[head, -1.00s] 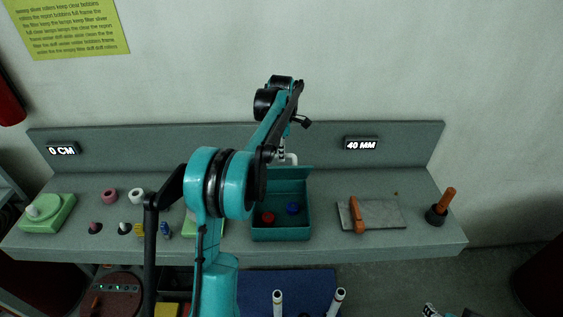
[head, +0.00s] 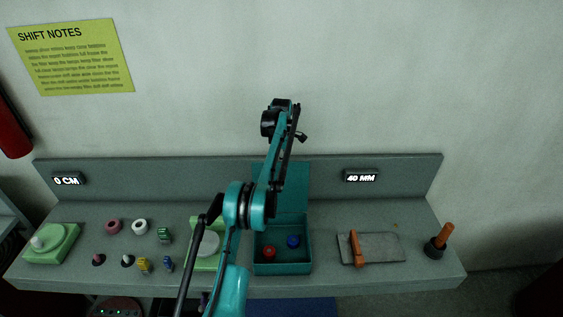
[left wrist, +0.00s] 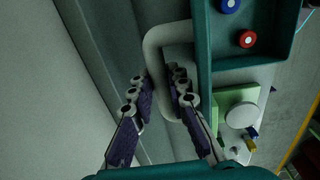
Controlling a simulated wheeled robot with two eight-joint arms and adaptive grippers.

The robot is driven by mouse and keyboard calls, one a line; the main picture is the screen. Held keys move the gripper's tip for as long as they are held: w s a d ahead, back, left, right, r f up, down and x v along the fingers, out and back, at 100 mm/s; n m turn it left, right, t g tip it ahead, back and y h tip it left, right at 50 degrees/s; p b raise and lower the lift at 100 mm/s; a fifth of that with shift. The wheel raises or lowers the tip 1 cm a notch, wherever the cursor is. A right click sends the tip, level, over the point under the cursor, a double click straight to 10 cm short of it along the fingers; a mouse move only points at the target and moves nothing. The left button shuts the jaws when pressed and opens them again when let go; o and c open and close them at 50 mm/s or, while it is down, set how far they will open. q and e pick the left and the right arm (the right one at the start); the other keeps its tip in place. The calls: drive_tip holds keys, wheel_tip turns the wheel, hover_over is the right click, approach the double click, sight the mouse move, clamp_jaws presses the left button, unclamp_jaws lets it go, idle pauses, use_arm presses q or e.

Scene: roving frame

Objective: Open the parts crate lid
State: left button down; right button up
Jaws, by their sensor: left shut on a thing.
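The teal parts crate (head: 283,268) stands on the grey shelf, with a red piece (head: 269,252) and a blue piece (head: 293,241) inside. Its lid (head: 296,186) is raised and stands up at the back edge, near the backboard. In the left wrist view, my left gripper (left wrist: 158,86) is shut on the pale loop handle (left wrist: 153,44) of the lid. In the head view, my left arm covers part of the lid and crate, and the fingertips are hidden. My right gripper is not in view.
Left of the crate are a green base with a pale disc (head: 208,246), several small coloured pieces and a green block with a pale knob (head: 52,243). The backboard (head: 225,180) stands close behind.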

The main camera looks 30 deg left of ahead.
use_arm(q)
drive_tip(key=shift+w+a, duration=0.15)
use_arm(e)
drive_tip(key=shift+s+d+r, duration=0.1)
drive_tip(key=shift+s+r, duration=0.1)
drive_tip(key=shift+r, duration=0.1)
use_arm(q)
drive_tip(key=c, duration=1.8)
unclamp_jaws()
drive_tip(key=shift+w, duration=0.1)
drive_tip(key=shift+o, duration=0.2)
drive_tip(key=shift+w+a+f, duration=0.1)
drive_tip(key=shift+w+f, duration=0.05)
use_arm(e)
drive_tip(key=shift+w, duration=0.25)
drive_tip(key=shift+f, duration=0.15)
